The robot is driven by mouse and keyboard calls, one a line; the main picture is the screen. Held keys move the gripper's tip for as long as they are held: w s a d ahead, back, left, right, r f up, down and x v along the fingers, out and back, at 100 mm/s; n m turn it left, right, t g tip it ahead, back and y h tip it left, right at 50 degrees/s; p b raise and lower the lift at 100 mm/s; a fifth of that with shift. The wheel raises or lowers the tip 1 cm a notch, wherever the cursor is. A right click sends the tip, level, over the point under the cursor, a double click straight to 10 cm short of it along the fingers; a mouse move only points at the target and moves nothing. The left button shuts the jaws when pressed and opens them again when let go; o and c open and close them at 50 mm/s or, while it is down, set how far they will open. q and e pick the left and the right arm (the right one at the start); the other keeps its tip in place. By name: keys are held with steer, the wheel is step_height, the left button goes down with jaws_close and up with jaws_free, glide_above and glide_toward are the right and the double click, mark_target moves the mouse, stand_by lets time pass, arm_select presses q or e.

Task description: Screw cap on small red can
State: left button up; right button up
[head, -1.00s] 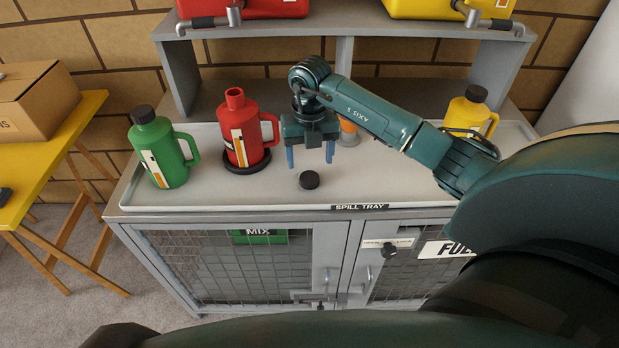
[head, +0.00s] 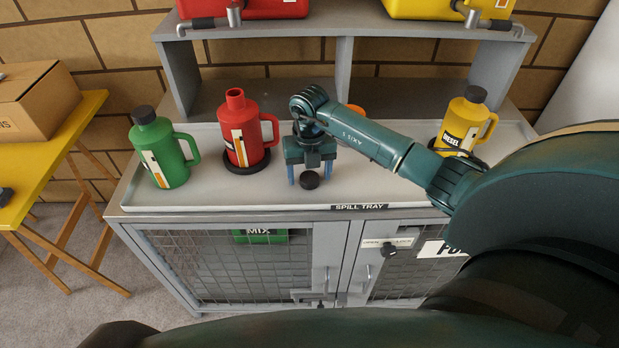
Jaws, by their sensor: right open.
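The small red can (head: 240,130) stands upright and uncapped, its neck bare, on a black ring (head: 248,169) on the spill tray. A black cap (head: 309,180) lies on the tray to the right of the red can. My right gripper (head: 310,176) is open and points down, its two blue fingers on either side of the cap in the picture. I cannot tell whether the fingers touch the cap. My left gripper is not in view.
A green can (head: 159,152) with a black cap stands left of the red can. A yellow diesel can (head: 463,122) stands at the right. An orange object behind my arm is mostly hidden. The shelf (head: 345,62) rises behind the spill tray (head: 230,194).

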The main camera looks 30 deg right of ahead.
mark_target(310, 177)
steer(key=c, duration=1.1)
steer(key=shift+o, duration=0.2)
step_height(310, 177, up, 10)
